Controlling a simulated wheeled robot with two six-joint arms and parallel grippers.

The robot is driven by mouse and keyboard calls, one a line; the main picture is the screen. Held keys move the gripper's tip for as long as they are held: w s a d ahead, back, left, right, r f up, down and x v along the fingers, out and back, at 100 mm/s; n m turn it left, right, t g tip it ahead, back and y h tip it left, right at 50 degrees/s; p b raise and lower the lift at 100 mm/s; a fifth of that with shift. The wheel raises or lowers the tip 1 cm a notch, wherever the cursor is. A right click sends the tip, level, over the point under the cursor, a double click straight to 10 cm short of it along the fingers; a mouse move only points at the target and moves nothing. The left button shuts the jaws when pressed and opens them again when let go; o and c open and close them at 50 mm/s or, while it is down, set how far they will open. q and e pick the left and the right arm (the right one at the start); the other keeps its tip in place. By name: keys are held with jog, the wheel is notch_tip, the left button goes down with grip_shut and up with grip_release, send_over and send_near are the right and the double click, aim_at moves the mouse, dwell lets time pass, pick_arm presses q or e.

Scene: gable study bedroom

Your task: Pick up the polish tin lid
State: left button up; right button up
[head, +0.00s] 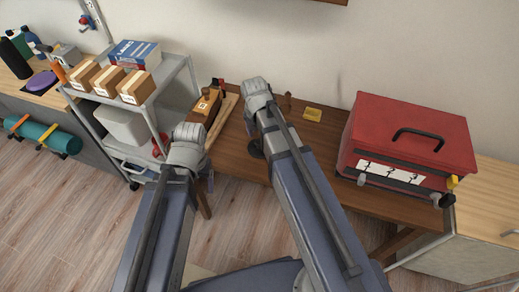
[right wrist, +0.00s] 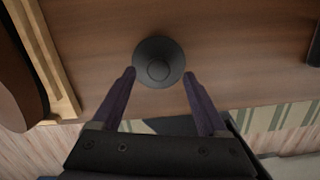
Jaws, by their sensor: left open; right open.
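A dark grey round lid (right wrist: 158,62), likely the polish tin lid, lies on the brown wooden table (right wrist: 235,45) in the right wrist view. It has a raised ring in its middle. My right gripper (right wrist: 159,75) is open, with one fingertip on each side of the lid's near part. I cannot tell how far above the table the fingers are. In the head view my right arm largely covers this spot. My left gripper (head: 209,180) is open near the table's front left edge, mostly hidden behind its arm.
A brown block-like tool (head: 203,107) on a pale wooden board stands left of my right arm. A large red toolbox (head: 405,143) fills the table's right. A grey cart (head: 172,78) with boxes stands at the left.

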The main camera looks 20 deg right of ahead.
aim_at(259, 142)
jog(key=f+b, duration=0.3)
jog(key=f, duration=0.1)
jog(key=shift+w+f+b, duration=0.2)
jog(key=shift+b, duration=0.15)
jog(key=shift+r, duration=0.1)
grip_shut()
